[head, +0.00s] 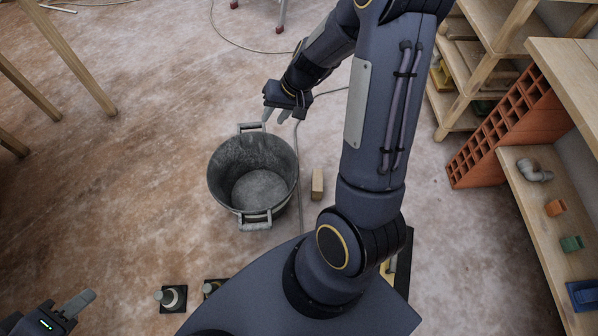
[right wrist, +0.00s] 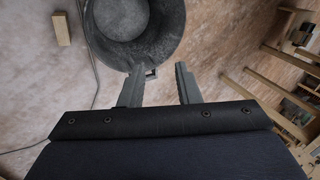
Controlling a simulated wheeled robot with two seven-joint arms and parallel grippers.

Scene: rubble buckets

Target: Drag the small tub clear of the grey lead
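The small tub (head: 226,187) is a dark grey, round, empty bucket standing upright on the floor, with a far handle (head: 249,127) and a near handle (head: 256,222). The grey lead (head: 297,150) runs down along the tub's right side, close to its rim; I cannot tell whether they touch. My right gripper (head: 275,115) is open beside the far handle. In the right wrist view, a bit of handle (right wrist: 151,73) shows between the fingers, near the left one, and is not clamped. My left gripper (head: 76,302) is at the lower left, away from the tub, only partly seen.
A small wooden block (head: 317,184) lies right of the tub and lead. Shelves and an orange-red rack (head: 508,130) stand at the right. Wooden legs (head: 75,55) stand at the upper left. The floor left of the tub is clear.

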